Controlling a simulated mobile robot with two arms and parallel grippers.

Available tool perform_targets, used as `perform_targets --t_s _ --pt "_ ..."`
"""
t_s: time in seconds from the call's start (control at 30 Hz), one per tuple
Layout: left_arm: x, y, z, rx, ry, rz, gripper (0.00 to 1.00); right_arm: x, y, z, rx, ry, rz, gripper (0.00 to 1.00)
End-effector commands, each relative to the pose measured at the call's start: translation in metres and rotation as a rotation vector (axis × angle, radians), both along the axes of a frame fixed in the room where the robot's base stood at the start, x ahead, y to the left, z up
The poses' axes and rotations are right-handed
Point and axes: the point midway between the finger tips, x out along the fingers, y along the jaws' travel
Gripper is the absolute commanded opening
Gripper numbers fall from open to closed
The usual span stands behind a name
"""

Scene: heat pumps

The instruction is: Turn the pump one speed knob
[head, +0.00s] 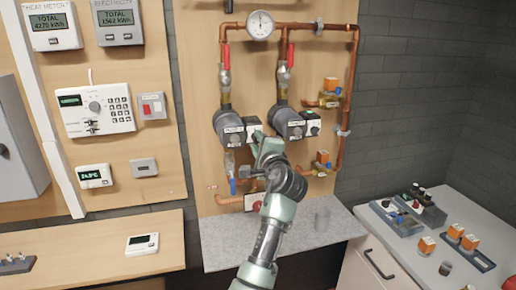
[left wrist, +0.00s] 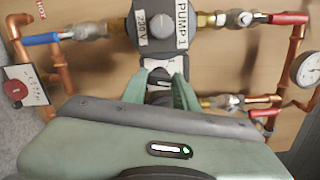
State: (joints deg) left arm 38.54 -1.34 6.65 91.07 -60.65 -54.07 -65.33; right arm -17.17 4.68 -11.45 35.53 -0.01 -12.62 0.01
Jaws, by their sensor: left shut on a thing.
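Pump one (head: 229,124) is the dark round left pump on the wooden board in the head view. In the left wrist view its body (left wrist: 160,28) carries the labels "PUMP 1" and "230 V". My left gripper (head: 259,139) is at the front of this pump, below its white-labelled box (head: 253,122). In the left wrist view the two green fingers of the gripper (left wrist: 159,84) close on a small dark knob (left wrist: 158,75), the speed knob, below a white label (left wrist: 152,63). The fingers hide the knob's sides. My right gripper is not in view.
A second pump (head: 288,120) stands close to the right on the same board. Copper pipes (head: 351,90), red-handled valves (head: 225,58) and a gauge (head: 260,24) surround the pumps. A grey shelf (head: 225,250) lies below. A side counter (head: 395,250) holds trays of parts.

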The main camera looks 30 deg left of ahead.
Motion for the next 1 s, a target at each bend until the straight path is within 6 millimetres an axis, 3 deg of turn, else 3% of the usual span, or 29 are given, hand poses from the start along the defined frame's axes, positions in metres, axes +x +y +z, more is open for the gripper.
perform_targets --t_s 0.33,0.97,1.0 --pt "0.0 0.0 -0.004 -0.128 -0.144 0.001 0.0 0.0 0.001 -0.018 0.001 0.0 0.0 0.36" --pt "0.0 0.0 -0.004 -0.166 -0.185 0.0 0.0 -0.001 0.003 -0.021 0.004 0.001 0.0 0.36" --pt "0.0 0.0 -0.004 -0.165 -0.184 0.0 0.32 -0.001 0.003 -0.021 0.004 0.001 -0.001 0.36"
